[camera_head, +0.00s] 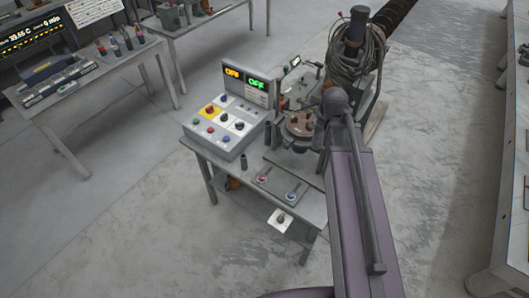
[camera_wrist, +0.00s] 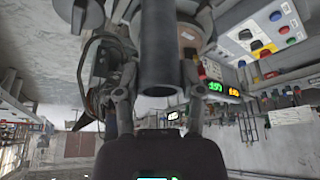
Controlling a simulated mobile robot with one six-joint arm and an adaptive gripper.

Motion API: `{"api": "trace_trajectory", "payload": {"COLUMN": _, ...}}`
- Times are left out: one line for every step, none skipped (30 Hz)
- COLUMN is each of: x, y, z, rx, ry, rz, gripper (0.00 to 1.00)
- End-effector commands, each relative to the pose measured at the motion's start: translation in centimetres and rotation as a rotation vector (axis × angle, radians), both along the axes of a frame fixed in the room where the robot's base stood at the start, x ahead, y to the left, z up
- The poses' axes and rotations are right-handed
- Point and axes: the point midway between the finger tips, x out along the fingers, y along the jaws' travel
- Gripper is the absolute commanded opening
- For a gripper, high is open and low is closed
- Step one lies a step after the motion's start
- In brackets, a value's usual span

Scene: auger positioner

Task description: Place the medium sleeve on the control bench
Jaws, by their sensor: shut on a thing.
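In the wrist view my gripper (camera_wrist: 158,75) is shut on a dark grey hollow sleeve (camera_wrist: 159,45), one finger on each side. The sleeve's open round end faces the camera and its other end runs out of the top of the picture. In the head view the control bench (camera_head: 203,158) is a grey metal table in the middle. My purple arm reaches over its right side, and I cannot make out the gripper or the held sleeve there.
A control box (camera_head: 216,134) with buttons and two displays reading OFF stands on the bench. A small dark cylinder (camera_head: 244,162) stands beside it. A machine with coiled cable (camera_head: 350,50) stands at the back right.

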Motion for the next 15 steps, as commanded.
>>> {"api": "trace_trajectory", "payload": {"x": 0.0, "y": 0.0, "z": -1.3, "rx": 0.000, "ry": -0.001, "rz": 0.000, "gripper": 0.00}}
{"api": "trace_trajectory", "payload": {"x": 0.0, "y": 0.0, "z": -1.7, "rx": 0.000, "ry": -0.001, "rz": 0.000, "gripper": 0.00}}
{"api": "trace_trajectory", "payload": {"x": 0.0, "y": 0.0, "z": -2.3, "rx": 0.000, "ry": -0.001, "rz": 0.000, "gripper": 0.00}}
{"api": "trace_trajectory", "payload": {"x": 0.0, "y": 0.0, "z": -2.8, "rx": 0.000, "ry": -0.001, "rz": 0.000, "gripper": 0.00}}
{"api": "trace_trajectory", "payload": {"x": 0.0, "y": 0.0, "z": -3.2, "rx": 0.000, "ry": -0.001, "rz": 0.000, "gripper": 0.00}}
{"api": "trace_trajectory", "payload": {"x": 0.0, "y": 0.0, "z": -3.9, "rx": 0.000, "ry": -0.001, "rz": 0.000, "gripper": 0.00}}
{"api": "trace_trajectory", "payload": {"x": 0.0, "y": 0.0, "z": -4.4, "rx": 0.000, "ry": -0.001, "rz": 0.000, "gripper": 0.00}}
{"api": "trace_trajectory", "payload": {"x": 0.0, "y": 0.0, "z": -4.9, "rx": 0.000, "ry": -0.001, "rz": 0.000, "gripper": 0.00}}
{"api": "trace_trajectory", "payload": {"x": 0.0, "y": 0.0, "z": -5.6, "rx": 0.000, "ry": -0.001, "rz": 0.000, "gripper": 0.00}}
{"api": "trace_trajectory", "payload": {"x": 0.0, "y": 0.0, "z": -6.0, "rx": 0.000, "ry": -0.001, "rz": 0.000, "gripper": 0.00}}
{"api": "trace_trajectory", "payload": {"x": 0.0, "y": 0.0, "z": -6.5, "rx": 0.000, "ry": -0.001, "rz": 0.000, "gripper": 0.00}}
{"api": "trace_trajectory", "payload": {"x": 0.0, "y": 0.0, "z": -7.1, "rx": 0.000, "ry": -0.001, "rz": 0.000, "gripper": 0.00}}
{"api": "trace_trajectory", "payload": {"x": 0.0, "y": 0.0, "z": -7.6, "rx": 0.000, "ry": -0.001, "rz": 0.000, "gripper": 0.00}}
{"api": "trace_trajectory", "payload": {"x": 0.0, "y": 0.0, "z": -8.1, "rx": 0.000, "ry": -0.001, "rz": 0.000, "gripper": 0.00}}
{"api": "trace_trajectory", "payload": {"x": 0.0, "y": 0.0, "z": -8.7, "rx": 0.000, "ry": -0.001, "rz": 0.000, "gripper": 0.00}}
